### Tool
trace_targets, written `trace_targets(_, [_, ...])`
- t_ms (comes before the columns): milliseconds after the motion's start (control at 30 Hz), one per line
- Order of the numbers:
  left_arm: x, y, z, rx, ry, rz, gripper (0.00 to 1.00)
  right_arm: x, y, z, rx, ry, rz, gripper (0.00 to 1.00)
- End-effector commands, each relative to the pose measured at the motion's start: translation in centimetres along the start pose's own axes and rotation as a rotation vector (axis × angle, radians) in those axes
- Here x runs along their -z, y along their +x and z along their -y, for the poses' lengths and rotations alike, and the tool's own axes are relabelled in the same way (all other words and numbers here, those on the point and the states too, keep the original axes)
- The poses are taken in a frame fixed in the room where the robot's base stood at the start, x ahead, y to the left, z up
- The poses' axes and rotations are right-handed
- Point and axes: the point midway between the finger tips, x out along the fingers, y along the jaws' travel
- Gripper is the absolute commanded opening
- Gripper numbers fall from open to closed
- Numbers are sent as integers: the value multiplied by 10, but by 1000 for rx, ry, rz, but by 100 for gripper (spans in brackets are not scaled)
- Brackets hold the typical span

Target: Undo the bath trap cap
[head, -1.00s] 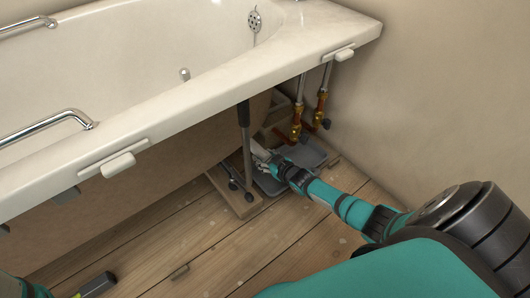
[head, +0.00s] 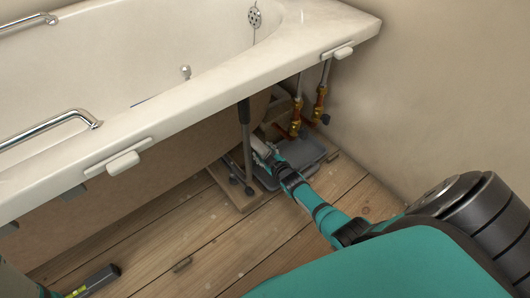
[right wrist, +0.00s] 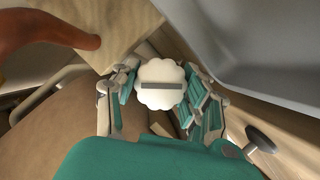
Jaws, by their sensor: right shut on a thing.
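The white bath trap cap (right wrist: 160,73) has a scalloped rim and a dark slot across its face. It sits between the fingers of my right gripper (right wrist: 162,88) in the right wrist view, and the gripper is shut on it. In the head view my right gripper (head: 264,149) reaches under the bath rim, just behind the bath's leg, and the cap is too small and covered to make out clearly. The trap body behind the cap is mostly hidden. My left gripper is not in view.
A grey tray (head: 314,151) lies on the floor under the gripper. The bath leg (head: 246,140) stands on a wooden board (head: 229,194) close on the left. Copper and brass pipes (head: 319,105) rise behind. A dark tool (head: 97,281) lies on open floorboards at lower left.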

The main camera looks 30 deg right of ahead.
Motion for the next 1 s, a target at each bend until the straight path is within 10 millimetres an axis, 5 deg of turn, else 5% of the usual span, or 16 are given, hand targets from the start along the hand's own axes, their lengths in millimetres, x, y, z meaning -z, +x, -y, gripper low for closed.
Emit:
trace_targets(200, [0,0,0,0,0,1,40,1,0,1,2,1,-2,12])
trace_targets(233, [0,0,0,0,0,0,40,1,0,1,2,1,-2,46])
trace_targets(400, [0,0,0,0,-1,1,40,1,0,1,1,2,-1,68])
trace_targets(767, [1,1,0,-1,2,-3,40,0,-3,0,1,2,0,69])
trace_targets(1000, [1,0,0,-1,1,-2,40,-1,-34,1,1,1,0,69])
